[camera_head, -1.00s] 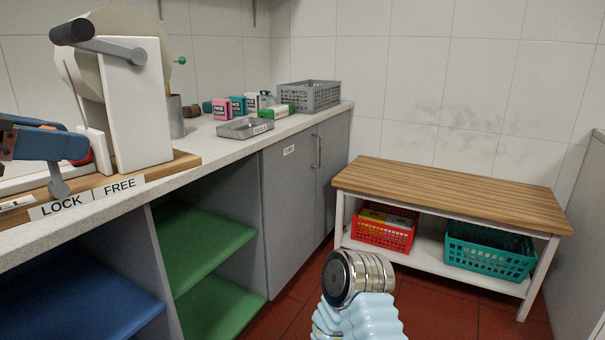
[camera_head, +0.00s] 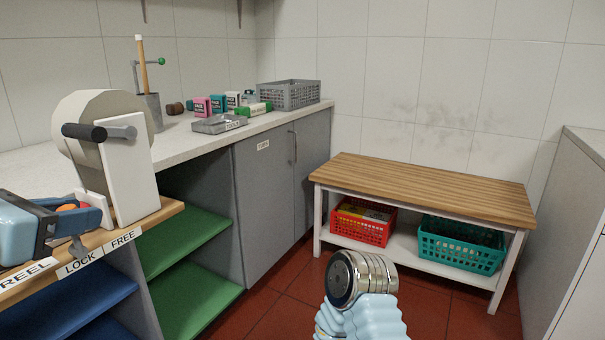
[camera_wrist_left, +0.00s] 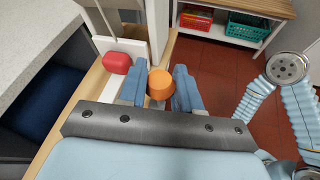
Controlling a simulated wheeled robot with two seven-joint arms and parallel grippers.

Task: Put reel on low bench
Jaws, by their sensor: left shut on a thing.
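The reel (camera_head: 103,122) is a cream roll on a white upright with a black-handled crank, on a wooden base labelled REEL, LOCK and FREE. It stands upright at the left of the head view, apparently in front of the counter edge. My left gripper (camera_wrist_left: 160,90) is shut on an orange knob (camera_wrist_left: 160,84) of the reel; a red knob is beside it in the wrist view. The low bench (camera_head: 430,185) has a slatted wooden top, which is bare, and stands by the back wall.
The counter (camera_head: 190,138) holds a grey tray, small boxes, a pot and a grey basket (camera_head: 289,94). Red (camera_head: 362,222) and teal (camera_head: 461,244) baskets sit on the bench's lower shelf. A grey cabinet (camera_head: 575,230) stands at right. Red floor before the bench is open.

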